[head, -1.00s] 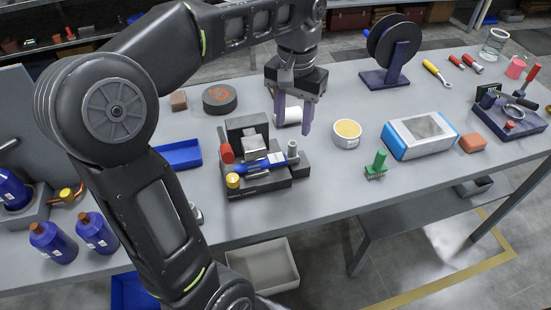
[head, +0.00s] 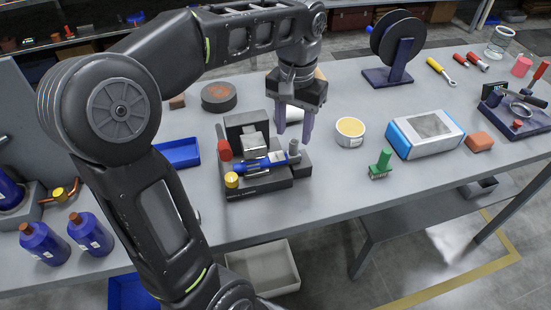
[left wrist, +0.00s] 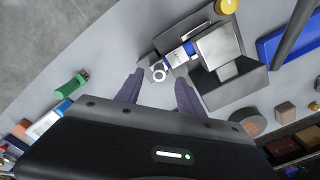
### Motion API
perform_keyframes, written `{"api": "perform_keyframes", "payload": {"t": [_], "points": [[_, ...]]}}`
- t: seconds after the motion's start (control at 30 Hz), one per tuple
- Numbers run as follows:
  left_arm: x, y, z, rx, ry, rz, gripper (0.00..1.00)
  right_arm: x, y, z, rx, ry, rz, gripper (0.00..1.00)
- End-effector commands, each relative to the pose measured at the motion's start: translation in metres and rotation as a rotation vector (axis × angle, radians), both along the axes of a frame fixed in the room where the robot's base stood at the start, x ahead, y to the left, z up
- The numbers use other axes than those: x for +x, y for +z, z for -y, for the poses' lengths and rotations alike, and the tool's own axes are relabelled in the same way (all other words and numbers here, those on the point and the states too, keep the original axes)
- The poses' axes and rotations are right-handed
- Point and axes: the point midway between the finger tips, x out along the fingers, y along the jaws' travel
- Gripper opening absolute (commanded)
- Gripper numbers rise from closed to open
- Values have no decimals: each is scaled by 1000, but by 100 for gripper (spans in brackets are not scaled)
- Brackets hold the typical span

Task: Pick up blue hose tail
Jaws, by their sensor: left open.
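The blue hose tail (head: 262,162) lies across a dark fixture block (head: 262,184) on the table, with a grey ring-shaped end (head: 294,148) at its right. In the left wrist view the blue piece (left wrist: 189,48) is partly covered by the fixture's grey clamp, and its ring end (left wrist: 158,73) points toward my fingers. My left gripper (head: 295,135) is open and empty, fingers down, just behind and above that right end. In the left wrist view the left gripper's fingers (left wrist: 158,92) stand either side of the ring end, apart from it. My right gripper is not in view.
The fixture has a red-handled lever (head: 223,146) and a yellow knob (head: 231,180). A blue tray (head: 178,153) is at its left.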

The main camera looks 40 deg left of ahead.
Motion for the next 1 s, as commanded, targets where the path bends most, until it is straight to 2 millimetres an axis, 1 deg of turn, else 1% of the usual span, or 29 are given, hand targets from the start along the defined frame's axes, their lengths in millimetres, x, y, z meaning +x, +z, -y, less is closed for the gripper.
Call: {"api": "perform_keyframes", "payload": {"t": [0.13, 0.23, 0.5, 0.57, 1.0], "points": [[0, -1, 0, 0, 0, -1, 45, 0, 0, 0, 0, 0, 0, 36], [0, -8, 0, 0, 0, -4, 45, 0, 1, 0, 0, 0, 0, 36], [1, -45, 1, 0, -1, -3, 45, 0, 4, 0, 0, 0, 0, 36], [1, -50, 1, 1, -1, -2, 45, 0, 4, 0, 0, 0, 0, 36], [1, -52, 1, 0, 0, 0, 45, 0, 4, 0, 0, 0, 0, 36]]}}
